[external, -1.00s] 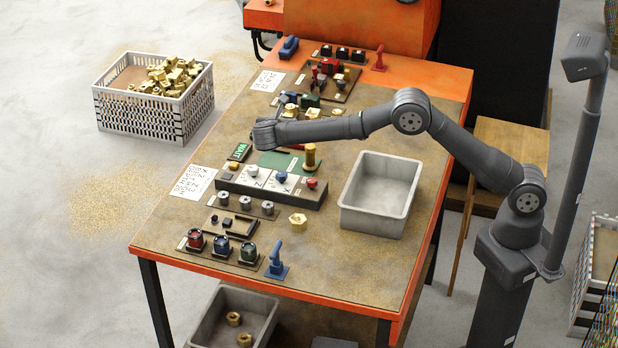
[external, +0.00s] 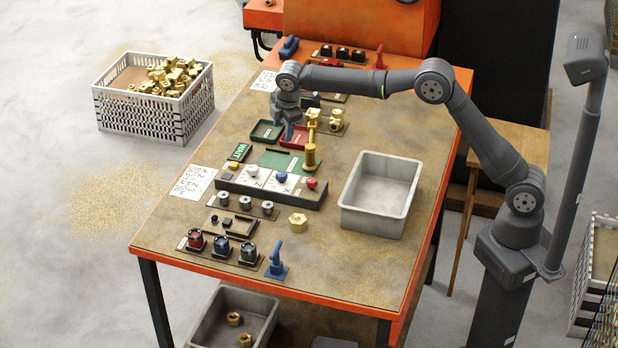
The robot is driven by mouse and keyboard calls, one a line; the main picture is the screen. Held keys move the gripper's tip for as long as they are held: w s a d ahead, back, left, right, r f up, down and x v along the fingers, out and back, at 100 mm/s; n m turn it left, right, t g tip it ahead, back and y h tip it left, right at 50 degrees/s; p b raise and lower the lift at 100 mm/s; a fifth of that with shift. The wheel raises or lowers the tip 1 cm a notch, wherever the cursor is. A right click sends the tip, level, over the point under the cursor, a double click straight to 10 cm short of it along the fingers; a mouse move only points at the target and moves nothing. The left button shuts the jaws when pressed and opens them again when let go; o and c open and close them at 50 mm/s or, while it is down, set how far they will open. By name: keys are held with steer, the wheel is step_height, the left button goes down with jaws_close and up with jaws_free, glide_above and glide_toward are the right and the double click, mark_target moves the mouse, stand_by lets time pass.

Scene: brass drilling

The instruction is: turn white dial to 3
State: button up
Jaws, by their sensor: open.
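The white dial (external: 253,171) sits on the grey control panel (external: 262,196), at the left part of its top, between a yellow button (external: 234,166) and a blue knob (external: 281,177). Its pointer and numbers are too small to read. My gripper (external: 285,126) points down over the green and red trays, above and behind the panel in the picture. It is open and holds nothing that I can see. It is apart from the dial.
A red button (external: 311,184) is at the panel's right end. A brass part (external: 310,155) stands upright behind the panel, close to the gripper's right. A green tray (external: 266,131) and a red tray (external: 296,138) lie below the gripper. A grey bin (external: 378,228) stands right.

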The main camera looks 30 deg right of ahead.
mark_target(255, 168)
step_height(255, 168, up, 5)
steer(key=s+a+m+g+y, duration=0.2)
steer(key=a+m+y, duration=0.1)
steer(key=m+y, duration=0.1)
steer(key=x, duration=1.1)
steer(key=w+x, duration=0.1)
steer(key=x, duration=0.4)
steer(key=shift+a+f, duration=0.15)
steer(key=shift+f, duration=0.15)
steer(key=shift+s, duration=0.1)
steer(key=c, duration=1)
